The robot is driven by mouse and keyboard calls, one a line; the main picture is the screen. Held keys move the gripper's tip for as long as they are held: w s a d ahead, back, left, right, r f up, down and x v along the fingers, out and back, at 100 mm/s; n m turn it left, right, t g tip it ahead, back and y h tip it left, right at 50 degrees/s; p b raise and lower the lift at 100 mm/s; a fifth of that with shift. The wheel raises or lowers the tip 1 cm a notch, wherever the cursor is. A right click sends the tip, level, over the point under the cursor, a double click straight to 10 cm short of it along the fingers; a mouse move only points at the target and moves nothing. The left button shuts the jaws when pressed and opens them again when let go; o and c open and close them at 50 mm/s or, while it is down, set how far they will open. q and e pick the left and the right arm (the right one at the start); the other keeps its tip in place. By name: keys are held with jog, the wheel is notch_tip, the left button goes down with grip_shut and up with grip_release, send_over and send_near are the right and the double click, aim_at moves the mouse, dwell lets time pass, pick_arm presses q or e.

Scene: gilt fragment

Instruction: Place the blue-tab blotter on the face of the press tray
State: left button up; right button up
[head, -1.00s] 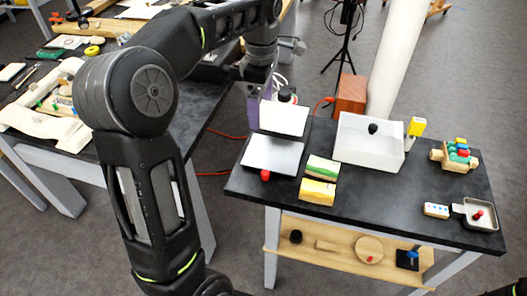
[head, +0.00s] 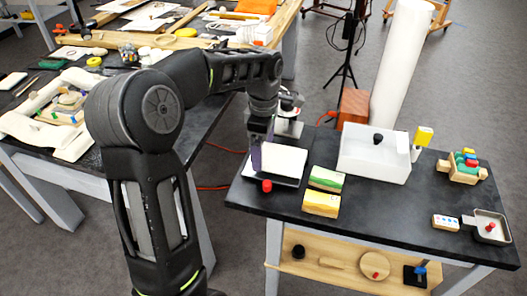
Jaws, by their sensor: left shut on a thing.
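The blotter (head: 283,160) is a white, flat sheet at the left end of the dark table. It lies over the grey press tray (head: 288,182), whose near strip and dark edge show below it. I cannot tell whether the sheet touches the tray or hovers just above it. A red knob (head: 267,186) sits at the tray's near edge. My left gripper (head: 256,162) points down at the sheet's left edge and is shut on it. The blue tab is hidden. My right gripper is out of view.
Green and yellow pads (head: 323,191) lie right of the tray. A white open box (head: 374,158) with a black knob stands behind them. A wooden rack (head: 462,168) and small metal pan (head: 490,228) are at the right. The table's front middle is clear.

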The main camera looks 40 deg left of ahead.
pick_arm(q)
jog(key=shift+f, duration=0.85)
jog(key=shift+f, duration=0.2)
jog(key=o, duration=0.9)
jog(key=shift+o, duration=0.2)
